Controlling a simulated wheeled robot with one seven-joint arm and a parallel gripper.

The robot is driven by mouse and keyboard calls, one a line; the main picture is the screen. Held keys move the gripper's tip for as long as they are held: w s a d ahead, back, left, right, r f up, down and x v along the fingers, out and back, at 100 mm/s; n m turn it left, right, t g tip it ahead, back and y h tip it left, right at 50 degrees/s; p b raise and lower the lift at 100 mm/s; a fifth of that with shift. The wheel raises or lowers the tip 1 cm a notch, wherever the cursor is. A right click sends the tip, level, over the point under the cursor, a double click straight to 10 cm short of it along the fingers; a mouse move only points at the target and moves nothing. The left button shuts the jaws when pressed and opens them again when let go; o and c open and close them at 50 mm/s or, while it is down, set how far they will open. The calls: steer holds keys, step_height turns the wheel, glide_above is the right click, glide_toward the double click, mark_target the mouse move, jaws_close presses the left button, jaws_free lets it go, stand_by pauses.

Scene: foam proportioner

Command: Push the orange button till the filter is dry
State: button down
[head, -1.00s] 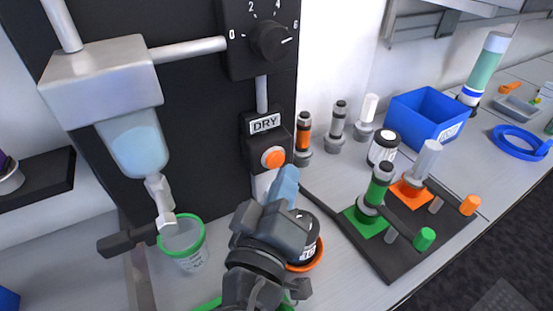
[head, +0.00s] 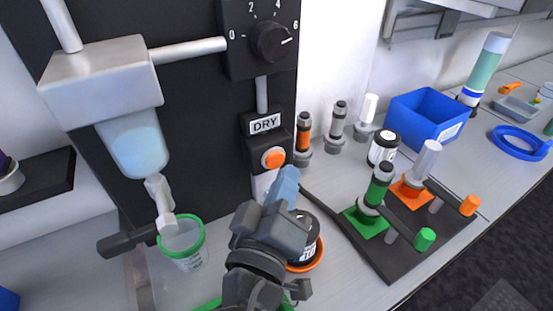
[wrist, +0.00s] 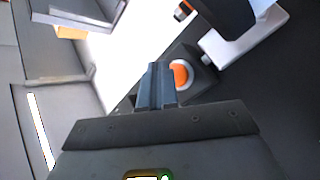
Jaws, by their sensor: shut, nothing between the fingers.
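The round orange button (head: 273,158) sits on a black box under a "DRY" label, on the dark upright panel. My gripper (head: 285,172) is shut and empty. Its blue fingertips are just below and slightly right of the button in the head view. In the wrist view my shut fingers (wrist: 155,82) are right beside the orange button (wrist: 181,73) and cover its left edge. I cannot tell whether they touch it. A clear bowl with a bluish tint (head: 138,147), perhaps the filter, hangs under a grey metal block at the left. I cannot tell whether it is dry.
A black dial (head: 271,42) is above the button. A green-rimmed cup (head: 183,246) stands under the bowl's spout. A black-lidded jar (head: 308,240) is close to my wrist. A dark stand with green and orange fittings (head: 400,262) is at the right.

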steer(key=shift+w, duration=0.1)
stand_by(0.7)
steer(key=shift+w+a, duration=0.25)
steer(key=shift+w+a+b, duration=0.25)
steer(key=shift+w+b, duration=0.1)
steer(key=shift+b, duration=0.1)
stand_by(0.8)
steer(key=shift+s+d, duration=0.5)
steer(key=shift+s, duration=0.2)
steer(key=shift+s, duration=0.1)
steer(key=shift+s+d, duration=0.7)
steer(key=shift+s, duration=0.3)
steer(key=shift+s+d, duration=0.7)
steer(key=shift+s, duration=0.3)
